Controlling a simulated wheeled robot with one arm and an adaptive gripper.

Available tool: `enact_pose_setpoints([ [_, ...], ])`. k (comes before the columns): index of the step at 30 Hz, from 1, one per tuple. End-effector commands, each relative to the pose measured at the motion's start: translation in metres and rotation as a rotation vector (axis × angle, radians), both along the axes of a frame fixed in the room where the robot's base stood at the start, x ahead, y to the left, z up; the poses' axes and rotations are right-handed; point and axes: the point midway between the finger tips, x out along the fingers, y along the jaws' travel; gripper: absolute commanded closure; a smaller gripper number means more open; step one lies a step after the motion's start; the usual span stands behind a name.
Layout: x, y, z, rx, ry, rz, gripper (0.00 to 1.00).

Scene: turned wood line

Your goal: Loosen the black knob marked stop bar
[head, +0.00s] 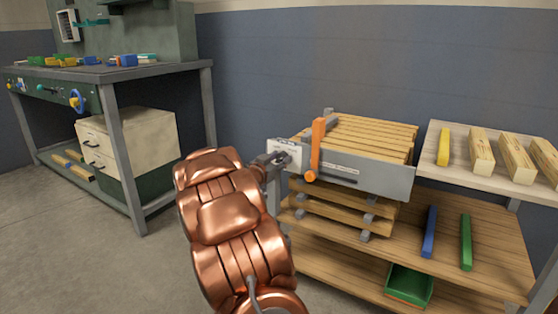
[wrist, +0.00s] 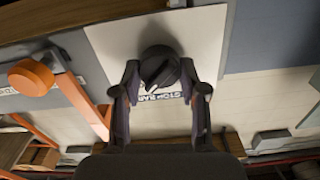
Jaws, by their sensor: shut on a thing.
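The black knob (wrist: 159,68) sits on a pale plate (wrist: 112,42) in the wrist view. The lettering "STOP BAR" shows beside the knob, partly covered. My gripper (wrist: 162,85) has one finger on each side of the knob and is shut on it. In the head view my gripper (head: 276,160) reaches the white plate (head: 285,148) at the left end of the grey panel, and it largely hides the knob there.
An orange lever (head: 317,148) stands close to the right of my gripper, on the grey panel (head: 375,178) before a stack of wooden slats (head: 362,135). A shelf with wood blocks (head: 480,150) is at right. A workbench (head: 110,75) stands at left, with bare floor before it.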

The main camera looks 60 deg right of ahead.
Motion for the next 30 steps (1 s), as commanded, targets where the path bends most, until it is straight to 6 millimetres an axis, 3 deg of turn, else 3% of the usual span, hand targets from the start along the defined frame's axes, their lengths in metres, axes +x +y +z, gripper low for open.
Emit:
enact_pose_setpoints([
  [3, 0.0004, 0.0037, 0.0004, 0.000, 0.000, 0.001, 0.92],
  [14, 0.0002, -0.0004, 0.0039, -0.001, 0.038, 0.000, 0.93],
  [30, 0.0008, -0.0002, 0.0083, -0.008, 0.263, 0.000, 0.92],
])
